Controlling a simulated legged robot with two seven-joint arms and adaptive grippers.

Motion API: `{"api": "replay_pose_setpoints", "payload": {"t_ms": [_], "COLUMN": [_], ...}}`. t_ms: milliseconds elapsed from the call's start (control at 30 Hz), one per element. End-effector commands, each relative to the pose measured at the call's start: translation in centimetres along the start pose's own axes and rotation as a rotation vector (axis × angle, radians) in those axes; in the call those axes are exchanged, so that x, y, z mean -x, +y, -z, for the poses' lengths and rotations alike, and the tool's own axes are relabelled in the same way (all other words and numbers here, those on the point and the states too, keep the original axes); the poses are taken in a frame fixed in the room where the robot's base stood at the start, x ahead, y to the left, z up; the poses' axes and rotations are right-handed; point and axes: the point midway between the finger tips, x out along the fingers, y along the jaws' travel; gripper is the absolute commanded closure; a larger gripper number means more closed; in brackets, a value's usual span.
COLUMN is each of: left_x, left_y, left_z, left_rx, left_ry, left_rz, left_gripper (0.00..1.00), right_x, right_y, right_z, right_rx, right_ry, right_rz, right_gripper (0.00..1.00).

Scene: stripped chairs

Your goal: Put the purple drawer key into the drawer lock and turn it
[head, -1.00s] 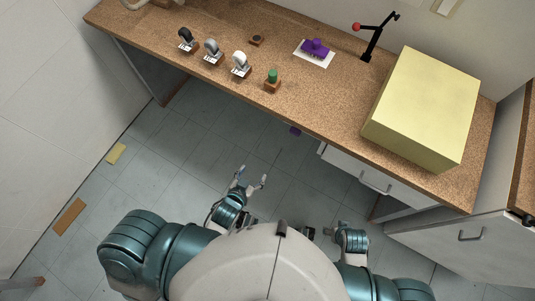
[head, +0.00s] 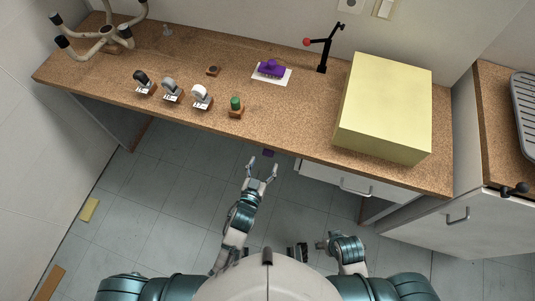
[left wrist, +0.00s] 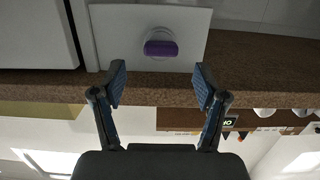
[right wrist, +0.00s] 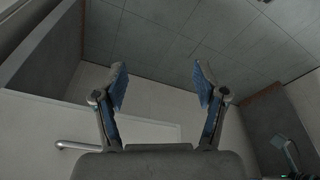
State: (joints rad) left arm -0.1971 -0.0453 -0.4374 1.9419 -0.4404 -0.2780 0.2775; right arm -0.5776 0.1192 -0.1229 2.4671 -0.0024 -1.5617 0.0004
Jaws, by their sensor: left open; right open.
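A small purple piece, looking like the drawer key's grip (head: 268,153), shows below the desk's front edge. In the left wrist view the purple grip (left wrist: 160,48) stands in front of a pale round lock face (left wrist: 158,36) on a light panel. I cannot tell how deep it sits or how far it is turned. My left gripper (head: 262,164) is open and empty, just short of the purple grip; its fingers (left wrist: 160,85) lie either side of it, apart from it. My right gripper (right wrist: 160,85) is open and empty, low near the white drawer front (head: 345,182).
A purple object on a white sheet (head: 286,79) lies on the desk (head: 300,125). A large yellow box (head: 385,100) fills its right part. Several small stands, including a green-topped one (head: 236,105), line the front left. A white cabinet (head: 450,230) stands right. The floor ahead is free.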

Motion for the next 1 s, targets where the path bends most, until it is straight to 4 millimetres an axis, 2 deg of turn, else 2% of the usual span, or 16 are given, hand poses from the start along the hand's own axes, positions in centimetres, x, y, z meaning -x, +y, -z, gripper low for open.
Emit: {"api": "replay_pose_setpoints", "payload": {"t_ms": [100,300,667,767,933,967,1000], "left_x": [-2.3,-4.5,-5.0,-5.0,-5.0,-5.0,-5.0], "left_y": [0.0,0.1,0.1,0.1,0.1,0.1,0.1], "left_z": [-0.1,-0.1,0.0,0.0,0.0,0.0,0.0], "left_rx": [0.0,0.0,0.0,0.0,0.0,0.0,0.0], "left_ry": [0.0,-0.001,-0.001,-0.001,-0.001,-0.001,0.0], "left_rz": [0.0,0.0,0.0,0.0,0.0,0.0,0.0], "left_gripper": [0.27,0.27,0.27,0.47,0.9,0.91,0.6], "right_x": [-0.1,-0.4,-0.4,-0.4,-0.4,-0.4,-0.4], "right_y": [-0.1,-0.3,-0.3,-0.3,-0.3,-0.3,-0.3], "right_z": [0.8,2.5,3.0,3.0,3.0,3.0,3.0], "right_rx": [0.001,0.004,0.005,0.005,0.004,0.004,0.004], "right_ry": [0.041,0.119,0.143,0.143,0.144,0.144,0.144], "right_rz": [0.003,0.007,0.008,0.008,0.008,0.008,0.008], "right_gripper": [0.28,0.28,0.28,0.28,0.28,0.28,0.28]}}
